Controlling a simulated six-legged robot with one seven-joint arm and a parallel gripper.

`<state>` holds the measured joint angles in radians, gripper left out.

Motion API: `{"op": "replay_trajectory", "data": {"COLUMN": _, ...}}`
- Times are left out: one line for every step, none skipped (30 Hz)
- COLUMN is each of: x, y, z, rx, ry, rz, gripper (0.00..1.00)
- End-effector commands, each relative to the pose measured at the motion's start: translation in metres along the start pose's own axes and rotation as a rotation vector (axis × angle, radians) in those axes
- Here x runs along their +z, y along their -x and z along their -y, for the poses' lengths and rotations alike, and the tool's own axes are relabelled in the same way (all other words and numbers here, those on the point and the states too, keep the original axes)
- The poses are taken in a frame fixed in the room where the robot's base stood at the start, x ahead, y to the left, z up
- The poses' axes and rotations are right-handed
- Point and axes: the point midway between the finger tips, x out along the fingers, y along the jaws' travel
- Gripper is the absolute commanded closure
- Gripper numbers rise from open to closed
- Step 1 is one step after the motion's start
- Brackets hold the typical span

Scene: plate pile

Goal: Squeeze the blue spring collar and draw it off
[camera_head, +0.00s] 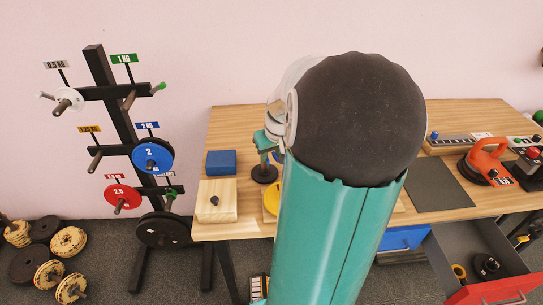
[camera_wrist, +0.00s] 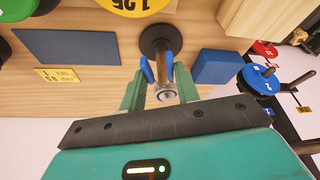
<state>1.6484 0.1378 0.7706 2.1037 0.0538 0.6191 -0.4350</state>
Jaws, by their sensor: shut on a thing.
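The blue spring collar (camera_wrist: 168,62) shows in the wrist view as two blue handles, one on each side of a metal post (camera_wrist: 167,96). The post stands on a round black base (camera_wrist: 155,38). The green fingers of my gripper (camera_wrist: 160,88) are on both sides of the collar's handles and are shut on them. The collar appears to be still around the post; its coil is largely hidden. In the head view my gripper (camera_head: 266,140) is above the black base (camera_head: 264,173), partly behind my arm, and the collar cannot be made out there.
A yellow plate (camera_wrist: 135,5) lies close by. A weight rack (camera_head: 122,130) stands left of the table. A dark mat (camera_head: 440,185) and an open drawer (camera_head: 485,265) are at the right.

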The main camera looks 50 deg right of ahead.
Motion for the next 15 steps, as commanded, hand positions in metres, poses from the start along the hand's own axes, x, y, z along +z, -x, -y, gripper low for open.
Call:
{"op": "replay_trajectory", "data": {"x": -0.001, "y": 0.003, "z": -0.001, "rx": 0.002, "ry": 0.0, "rz": -0.002, "gripper": 0.96}}
{"op": "replay_trajectory", "data": {"x": -0.002, "y": 0.004, "z": -0.001, "rx": 0.002, "ry": 0.001, "rz": -0.001, "gripper": 0.96}}
{"op": "replay_trajectory", "data": {"x": -0.002, "y": 0.005, "z": -0.001, "rx": 0.002, "ry": 0.001, "rz": -0.001, "gripper": 0.96}}
{"op": "replay_trajectory", "data": {"x": -0.003, "y": 0.006, "z": -0.001, "rx": 0.001, "ry": 0.001, "rz": 0.0, "gripper": 0.96}}
{"op": "replay_trajectory", "data": {"x": -0.003, "y": 0.008, "z": -0.001, "rx": 0.001, "ry": 0.001, "rz": 0.0, "gripper": 0.96}}
{"op": "replay_trajectory", "data": {"x": -0.004, "y": 0.009, "z": -0.001, "rx": 0.001, "ry": 0.0, "rz": 0.0, "gripper": 0.96}}
{"op": "replay_trajectory", "data": {"x": -0.004, "y": 0.011, "z": -0.001, "rx": 0.001, "ry": 0.0, "rz": -0.001, "gripper": 0.96}}
{"op": "replay_trajectory", "data": {"x": -0.005, "y": 0.012, "z": 0.0, "rx": 0.002, "ry": 0.0, "rz": -0.001, "gripper": 0.96}}
{"op": "replay_trajectory", "data": {"x": -0.005, "y": 0.014, "z": 0.0, "rx": 0.002, "ry": 0.0, "rz": -0.001, "gripper": 0.96}}
{"op": "replay_trajectory", "data": {"x": -0.006, "y": 0.015, "z": 0.0, "rx": 0.002, "ry": 0.001, "rz": -0.001, "gripper": 0.96}}
{"op": "replay_trajectory", "data": {"x": -0.006, "y": 0.017, "z": 0.0, "rx": 0.002, "ry": 0.001, "rz": -0.001, "gripper": 0.96}}
{"op": "replay_trajectory", "data": {"x": -0.007, "y": 0.018, "z": 0.0, "rx": 0.002, "ry": 0.001, "rz": -0.001, "gripper": 0.96}}
{"op": "replay_trajectory", "data": {"x": -0.007, "y": 0.019, "z": 0.0, "rx": 0.001, "ry": 0.001, "rz": -0.001, "gripper": 0.96}}
{"op": "replay_trajectory", "data": {"x": -0.008, "y": 0.021, "z": 0.0, "rx": 0.001, "ry": 0.001, "rz": -0.001, "gripper": 0.96}}
{"op": "replay_trajectory", "data": {"x": -0.008, "y": 0.022, "z": 0.0, "rx": 0.001, "ry": 0.001, "rz": -0.001, "gripper": 0.96}}
